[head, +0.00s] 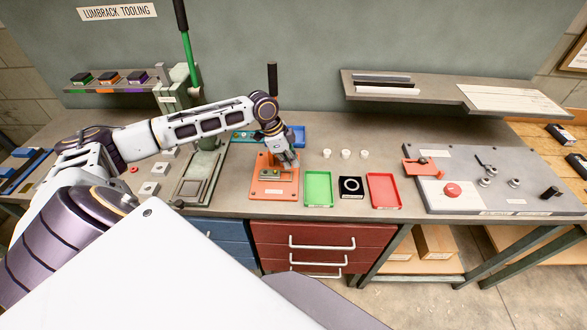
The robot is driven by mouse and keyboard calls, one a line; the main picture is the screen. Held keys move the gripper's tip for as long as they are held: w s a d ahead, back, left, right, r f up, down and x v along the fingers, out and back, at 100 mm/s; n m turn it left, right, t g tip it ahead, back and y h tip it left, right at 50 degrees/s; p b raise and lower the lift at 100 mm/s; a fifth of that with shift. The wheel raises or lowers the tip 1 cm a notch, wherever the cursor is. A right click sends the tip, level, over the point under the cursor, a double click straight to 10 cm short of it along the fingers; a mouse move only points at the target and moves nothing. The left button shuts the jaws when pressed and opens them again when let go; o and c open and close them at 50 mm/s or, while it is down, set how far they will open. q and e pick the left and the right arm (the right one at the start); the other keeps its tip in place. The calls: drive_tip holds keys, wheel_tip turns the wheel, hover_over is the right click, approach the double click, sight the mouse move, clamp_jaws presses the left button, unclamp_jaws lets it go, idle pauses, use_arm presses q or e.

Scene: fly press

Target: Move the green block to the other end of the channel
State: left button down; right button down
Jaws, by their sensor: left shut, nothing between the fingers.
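An orange fixture (267,189) sits on the bench just left of the green tray, with a pale channel part on top. A small green piece, seemingly the green block (264,172), shows at the channel. It is too small to tell exactly where along the channel it sits. My left gripper (290,160) reaches in from the left and points down over the fixture's far right part. It is shut and empty. It hides part of the channel, and I cannot tell whether its tips touch anything. My right gripper is not in view.
A green tray (318,189), a black block with a ring (351,186) and a red tray (384,190) stand to the right. Several white pieces (346,154) lie behind them. A green-handled press (201,165) stands left, under my arm. A grey panel (480,180) is far right.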

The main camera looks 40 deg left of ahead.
use_arm(q)
drive_tip(key=shift+v, duration=2.1)
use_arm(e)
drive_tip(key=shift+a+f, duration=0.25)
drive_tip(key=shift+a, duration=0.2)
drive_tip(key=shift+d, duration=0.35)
use_arm(q)
drive_tip(key=shift+s, duration=0.1)
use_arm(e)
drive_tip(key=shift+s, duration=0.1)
